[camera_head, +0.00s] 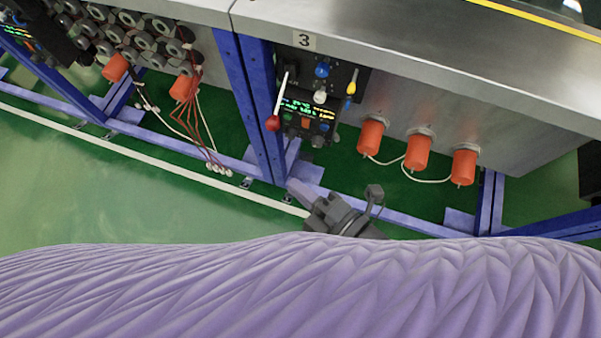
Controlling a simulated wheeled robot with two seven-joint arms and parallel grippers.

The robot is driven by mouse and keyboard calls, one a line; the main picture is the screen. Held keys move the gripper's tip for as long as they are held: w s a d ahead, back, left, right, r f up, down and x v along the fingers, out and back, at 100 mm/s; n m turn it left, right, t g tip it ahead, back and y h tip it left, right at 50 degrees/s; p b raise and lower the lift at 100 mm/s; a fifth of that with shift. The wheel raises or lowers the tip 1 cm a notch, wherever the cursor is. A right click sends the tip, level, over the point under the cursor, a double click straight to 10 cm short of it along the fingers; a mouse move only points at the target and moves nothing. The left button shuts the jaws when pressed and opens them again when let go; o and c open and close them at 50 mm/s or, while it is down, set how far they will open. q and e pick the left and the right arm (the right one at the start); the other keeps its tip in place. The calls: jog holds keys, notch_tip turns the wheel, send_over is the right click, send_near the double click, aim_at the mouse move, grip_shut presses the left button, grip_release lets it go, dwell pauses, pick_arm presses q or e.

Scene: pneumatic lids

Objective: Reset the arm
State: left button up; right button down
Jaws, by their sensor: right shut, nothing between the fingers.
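My right gripper (304,195), dark grey with a pale tip, shows low in the middle of the head view. It points up and to the left, in front of the foot of the blue post. Its fingers are shut and hold nothing. It is apart from the control panel (318,98) above it. The arm behind it is hidden by a pleated lavender surface that fills the bottom of the view. My left gripper is not in view.
The panel, under a label "3" (304,41), has a lever with a red knob (273,123). Orange cylinders (418,152) hang under the grey machine (430,70). Blue posts (254,100) support it. The green floor (90,190) at left is clear.

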jog(key=s+d+f+m+g+h, duration=0.2)
jog(key=d+f+m+h, duration=0.3)
jog(key=f, duration=0.5)
jog(key=s+d+f+m+g+h, duration=0.2)
jog(key=s+d+f+m+h, duration=0.15)
jog(key=d+f+m, duration=0.4)
jog(key=s+d+f+m+g+h, duration=0.1)
jog(key=s+d+f+m+g, duration=0.1)
jog(key=s, duration=0.4)
jog(key=s+d+f+m+g+h, duration=0.2)
jog(key=s+d+f+m+g, duration=0.1)
jog(key=s, duration=0.4)
jog(key=s+d+f+m+g+h, duration=0.1)
jog(key=s+d+f+m+g, duration=0.2)
jog(key=s+f, duration=0.3)
jog(key=shift+s+d+f+m+p, duration=0.25)
jog(key=shift+s+m+p, duration=0.15)
jog(key=shift+m, duration=0.15)
